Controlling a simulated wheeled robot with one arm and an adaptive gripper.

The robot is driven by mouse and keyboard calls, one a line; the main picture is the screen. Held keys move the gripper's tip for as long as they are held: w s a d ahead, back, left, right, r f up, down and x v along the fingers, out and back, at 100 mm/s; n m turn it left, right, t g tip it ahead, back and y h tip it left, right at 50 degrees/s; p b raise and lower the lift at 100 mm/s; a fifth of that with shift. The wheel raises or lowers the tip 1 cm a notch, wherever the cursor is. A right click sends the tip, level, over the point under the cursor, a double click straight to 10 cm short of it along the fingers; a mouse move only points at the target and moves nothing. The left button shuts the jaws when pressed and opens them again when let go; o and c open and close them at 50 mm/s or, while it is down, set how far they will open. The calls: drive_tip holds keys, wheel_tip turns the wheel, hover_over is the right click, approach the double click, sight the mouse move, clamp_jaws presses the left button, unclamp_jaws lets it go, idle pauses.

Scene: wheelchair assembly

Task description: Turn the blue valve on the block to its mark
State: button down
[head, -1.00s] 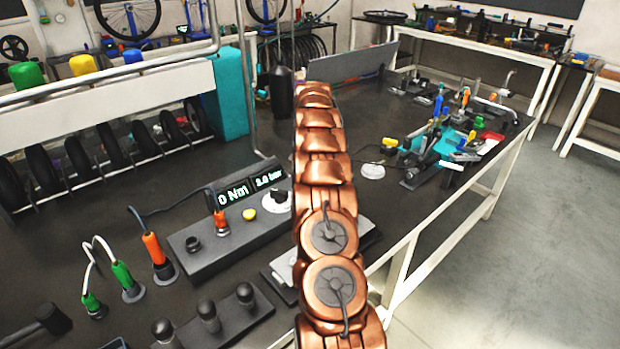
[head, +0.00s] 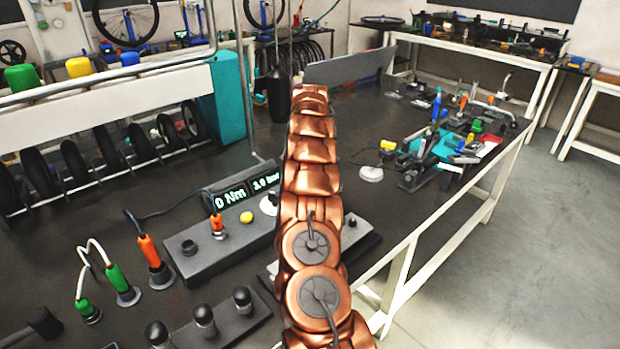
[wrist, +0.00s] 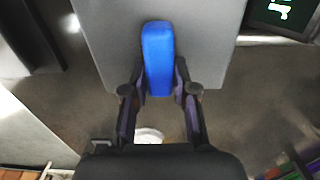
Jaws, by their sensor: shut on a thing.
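In the wrist view the blue valve handle (wrist: 158,45) is a long rounded bar over a flat grey block (wrist: 205,40). The handle points almost straight up the picture. My gripper (wrist: 161,80) has its two dark fingers closed on the near end of the handle, one on each side. No mark on the block can be made out. In the head view my copper arm hides the gripper and the valve.
In the head view a console with a lit display (head: 233,197) stands left of my arm. Black knobs (head: 204,320) and orange and green plugs stand on the dark table nearby. A cluttered teal tray (head: 447,150) lies to the right. The floor beyond the table is clear.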

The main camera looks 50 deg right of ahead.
drive_tip(key=c, duration=0.9)
unclamp_jaws()
drive_tip(key=shift+r, duration=0.15)
drive_tip(key=shift+d+r, duration=0.15)
drive_tip(key=shift+r, duration=3.35)
drive_tip(key=shift+r, duration=0.1)
